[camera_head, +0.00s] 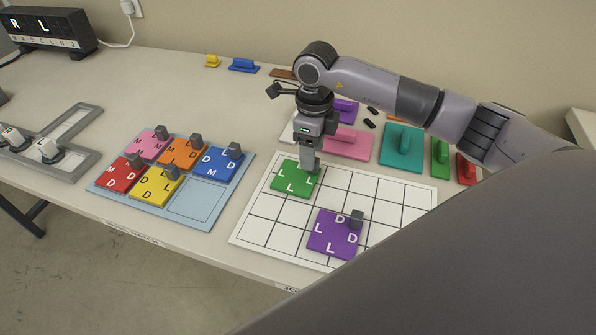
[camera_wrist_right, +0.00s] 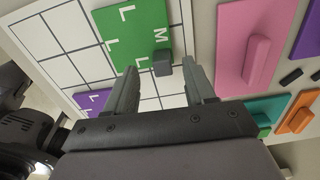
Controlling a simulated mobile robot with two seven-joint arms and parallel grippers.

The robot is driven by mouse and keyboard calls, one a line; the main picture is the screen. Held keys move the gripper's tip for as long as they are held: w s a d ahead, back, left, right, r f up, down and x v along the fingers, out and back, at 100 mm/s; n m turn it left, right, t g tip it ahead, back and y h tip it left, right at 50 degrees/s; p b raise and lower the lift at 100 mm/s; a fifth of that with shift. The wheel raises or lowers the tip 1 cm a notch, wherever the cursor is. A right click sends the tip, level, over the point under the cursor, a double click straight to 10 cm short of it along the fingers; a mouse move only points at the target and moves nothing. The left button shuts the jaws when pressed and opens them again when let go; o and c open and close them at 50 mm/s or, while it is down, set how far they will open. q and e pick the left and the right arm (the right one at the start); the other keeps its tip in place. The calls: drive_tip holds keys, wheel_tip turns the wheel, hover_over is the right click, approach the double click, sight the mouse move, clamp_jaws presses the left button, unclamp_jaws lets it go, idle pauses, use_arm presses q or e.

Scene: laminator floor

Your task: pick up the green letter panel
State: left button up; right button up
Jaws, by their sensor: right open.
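The green letter panel (camera_head: 292,180), with white letters, lies on the white grid board (camera_head: 262,232) near its far left corner. My right gripper (camera_head: 309,166) is right over the panel's far right part, pointing down. In the right wrist view the green panel (camera_wrist_right: 138,30) shows a dark grey knob (camera_wrist_right: 163,64) at its corner. There the open fingers (camera_wrist_right: 160,75) stand on either side of the knob, with gaps on both sides. Whether the fingertips reach down level with the knob is hard to tell. My left gripper is not in view.
A purple letter panel (camera_head: 330,240) lies on the same board. The blue tray (camera_head: 197,203) at left holds several letter panels and one empty square. Behind the board lie pink (camera_head: 350,143), teal (camera_head: 398,150) and other handled plates. A lit display box (camera_head: 45,28) stands far left.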

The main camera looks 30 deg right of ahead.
sight(296, 173)
drive_tip(key=shift+d+f, duration=0.1)
drive_tip(key=shift+f, duration=1.7)
drive_tip(key=shift+w, duration=0.1)
drive_tip(key=c, duration=1)
clamp_jaws()
drive_tip(key=shift+r, duration=0.15)
